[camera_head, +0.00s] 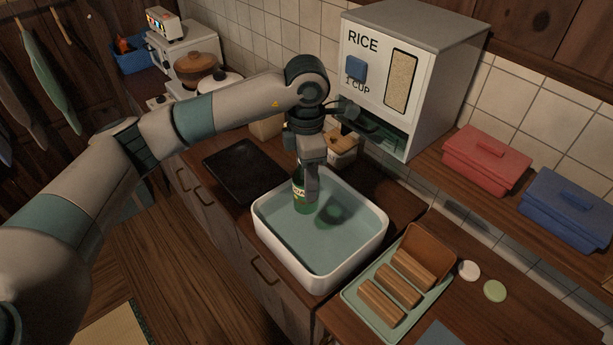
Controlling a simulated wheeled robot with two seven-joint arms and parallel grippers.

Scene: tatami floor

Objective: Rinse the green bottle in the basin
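The green bottle (299,194), with a pale label, stands about upright at the back left of the white basin (265,236). Its lower part is in the water (318,245). My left gripper (309,180) comes down from above and is shut on the upper part of the bottle, hiding its neck. A dark green patch shows in the water to the right of the bottle; I cannot tell whether it is a shadow or a reflection. My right gripper is out of view.
A black tray (245,170) lies left of the basin. A green tray (362,313) with wooden blocks stands at its right front. A white rice dispenser (425,60) rises behind. Red (487,160) and blue (567,208) boxes sit at the right.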

